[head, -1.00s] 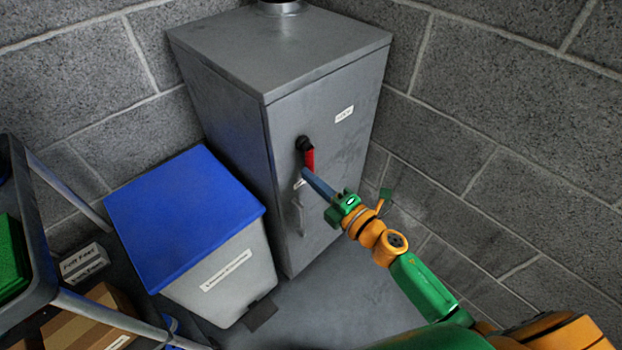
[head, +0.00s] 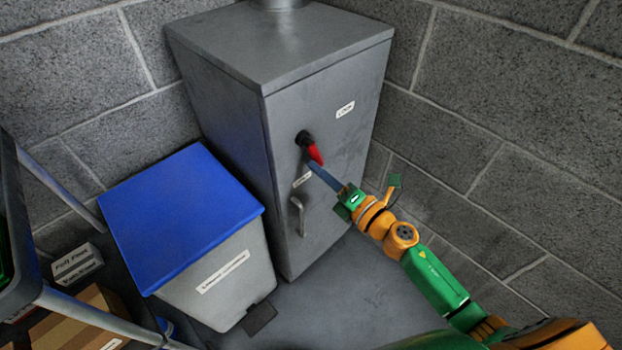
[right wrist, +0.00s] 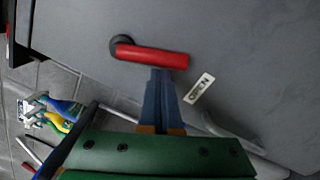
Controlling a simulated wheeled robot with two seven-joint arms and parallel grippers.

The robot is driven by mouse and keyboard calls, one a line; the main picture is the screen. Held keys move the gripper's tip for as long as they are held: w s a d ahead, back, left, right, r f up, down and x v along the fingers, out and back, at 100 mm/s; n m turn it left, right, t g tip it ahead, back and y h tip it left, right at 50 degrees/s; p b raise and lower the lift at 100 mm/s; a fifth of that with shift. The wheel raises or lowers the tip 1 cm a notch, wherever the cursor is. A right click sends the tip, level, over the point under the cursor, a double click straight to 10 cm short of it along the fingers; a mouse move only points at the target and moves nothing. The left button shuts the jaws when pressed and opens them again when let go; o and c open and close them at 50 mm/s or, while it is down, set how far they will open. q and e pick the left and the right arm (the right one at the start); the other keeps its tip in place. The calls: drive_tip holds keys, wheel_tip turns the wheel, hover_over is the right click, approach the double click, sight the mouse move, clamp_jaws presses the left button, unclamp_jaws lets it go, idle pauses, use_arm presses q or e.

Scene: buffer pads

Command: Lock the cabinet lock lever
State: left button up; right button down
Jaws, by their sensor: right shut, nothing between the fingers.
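The grey cabinet (head: 330,120) stands in the corner of the room. Its lock lever (head: 315,154) has a red handle on a black pivot and points down and slightly right in the head view. The red lever also shows in the right wrist view (right wrist: 155,56). My right gripper (head: 312,165) is shut and empty, its blue fingertips at the lever's lower side near its free end. In the right wrist view the fingertips (right wrist: 160,75) appear to touch the lever; a small gap cannot be ruled out. My left gripper is not in view.
A light grey bin with a blue lid (head: 180,212) stands left of the cabinet. A cabinet handle (head: 298,216) is below the lever. A shelf with boxes (head: 78,262) is at the lower left. Block walls close in behind and right. Some floor is clear in front.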

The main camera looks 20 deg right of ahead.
drive_tip(key=d+n+b, duration=0.1)
drive_tip(key=n, duration=0.1)
drive_tip(key=w+n, duration=0.1)
drive_tip(key=n, duration=0.1)
drive_tip(key=shift+d+b, duration=0.4)
drive_tip(key=n+b, duration=0.1)
drive_tip(key=n, duration=0.1)
drive_tip(key=d+r+n, duration=0.1)
drive_tip(key=n, duration=0.1)
drive_tip(key=w+d+r+n+b, duration=0.1)
drive_tip(key=n, duration=0.2)
drive_tip(key=shift+w+d+r+y+b, duration=0.1)
drive_tip(key=shift+d+r+y+b, duration=0.05)
drive_tip(key=shift+d+y+b, duration=0.2)
drive_tip(key=shift+w+d+r+n+y, duration=0.15)
drive_tip(key=shift+r+n, duration=0.15)
drive_tip(key=shift+n, duration=0.35)
drive_tip(key=shift+r+n+y, duration=0.1)
drive_tip(key=shift+r+n, duration=0.15)
drive_tip(key=shift+n, duration=0.4)
drive_tip(key=shift+r, duration=0.15)
drive_tip(key=shift+b, duration=0.35)
